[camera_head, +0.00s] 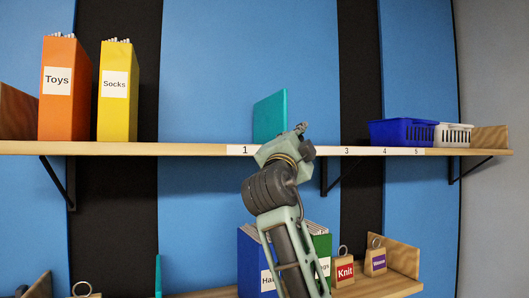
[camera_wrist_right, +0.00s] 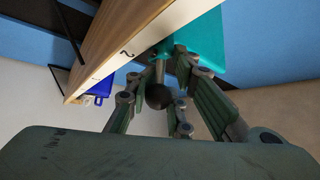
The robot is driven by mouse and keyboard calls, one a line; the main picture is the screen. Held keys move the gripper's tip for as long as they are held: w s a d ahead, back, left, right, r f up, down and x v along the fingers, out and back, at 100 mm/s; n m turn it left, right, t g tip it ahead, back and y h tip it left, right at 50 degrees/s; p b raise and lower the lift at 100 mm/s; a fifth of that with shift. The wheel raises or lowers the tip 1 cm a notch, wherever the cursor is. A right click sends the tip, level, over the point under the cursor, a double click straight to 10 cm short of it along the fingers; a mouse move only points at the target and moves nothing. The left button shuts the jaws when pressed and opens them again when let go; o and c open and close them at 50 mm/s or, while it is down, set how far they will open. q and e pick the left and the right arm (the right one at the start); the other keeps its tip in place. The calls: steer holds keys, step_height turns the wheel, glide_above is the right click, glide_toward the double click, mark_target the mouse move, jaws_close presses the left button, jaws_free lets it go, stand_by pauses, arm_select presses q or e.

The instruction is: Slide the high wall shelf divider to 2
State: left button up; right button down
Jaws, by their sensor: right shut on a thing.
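The teal divider (camera_head: 270,115) stands upright on the high wall shelf (camera_head: 195,149), just right of the label 1 (camera_head: 245,150). My right gripper (camera_head: 285,147) is at the shelf's front edge, in front of the divider's lower right part. In the right wrist view, the gripper (camera_wrist_right: 160,85) is shut around the dark round knob (camera_wrist_right: 158,97) and grey stem in front of the teal divider (camera_wrist_right: 205,48). A label 2 (camera_wrist_right: 127,53) shows on the shelf edge close to the divider; in the head view my arm hides it. My left gripper is not in view.
An orange Toys file (camera_head: 66,110) and yellow Socks file (camera_head: 117,115) stand at the shelf's left. A blue basket (camera_head: 402,133) and white basket (camera_head: 453,135) stand at its right. The shelf between the divider and blue basket is clear. Files and tagged items occupy the lower shelf.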

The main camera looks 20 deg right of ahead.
steer(key=d, duration=0.2)
steer(key=d+f, duration=0.1)
steer(key=shift+w+d, duration=0.25)
steer(key=shift+d, duration=0.05)
steer(key=c, duration=2)
jaws_free()
steer(key=shift+o, duration=1.2)
steer(key=shift+s+d+r, duration=0.1)
steer(key=shift+s+d, duration=0.05)
steer(key=shift+d, duration=0.15)
steer(key=shift+a+r, duration=0.15)
steer(key=shift+a, duration=0.05)
steer(key=v, duration=1.2)
